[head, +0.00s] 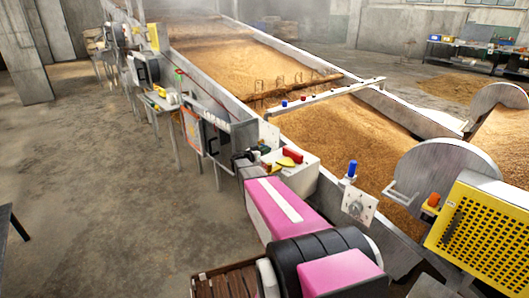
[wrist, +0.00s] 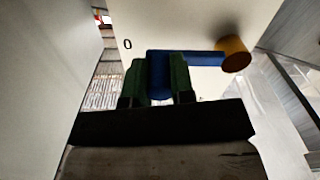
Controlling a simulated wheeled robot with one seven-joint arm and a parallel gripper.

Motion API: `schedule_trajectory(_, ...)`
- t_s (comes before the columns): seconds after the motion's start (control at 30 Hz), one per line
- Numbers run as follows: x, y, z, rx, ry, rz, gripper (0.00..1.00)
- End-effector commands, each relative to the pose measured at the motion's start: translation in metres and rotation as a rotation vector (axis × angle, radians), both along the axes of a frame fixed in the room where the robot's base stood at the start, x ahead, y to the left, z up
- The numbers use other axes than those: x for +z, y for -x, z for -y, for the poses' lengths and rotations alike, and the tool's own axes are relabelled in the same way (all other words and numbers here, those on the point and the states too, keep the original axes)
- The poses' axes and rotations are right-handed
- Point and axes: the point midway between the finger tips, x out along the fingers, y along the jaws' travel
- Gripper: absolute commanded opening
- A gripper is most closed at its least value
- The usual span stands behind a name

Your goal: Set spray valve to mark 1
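In the wrist view, the spray valve is a blue lever (wrist: 205,58) on a pale plate (wrist: 205,20). A printed 0 shows on the plate just left of the lever's blue hub; no mark 1 is visible. My gripper (wrist: 160,75) has its two green fingers on either side of the blue hub, seemingly touching it. In the head view, my arm's end is beside the trough near a white box; the valve and fingertips cannot be made out there.
The white box (head: 305,176) carries a red handle (head: 292,155) and a yellow part (head: 285,162). A dial plate (head: 357,207) with a blue knob stands to the right, before a yellow perforated guard (head: 480,232). The grain trough (head: 195,82) runs behind.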

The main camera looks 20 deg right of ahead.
Motion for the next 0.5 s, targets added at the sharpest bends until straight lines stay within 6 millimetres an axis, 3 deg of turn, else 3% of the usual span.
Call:
schedule_trajectory(0.27,0.002,0.000,0.000,0.000,0.008,-0.022,0.00)
schedule_trajectory(0.5,0.018,-0.001,-0.001,0.000,0.072,-0.200,0.00)
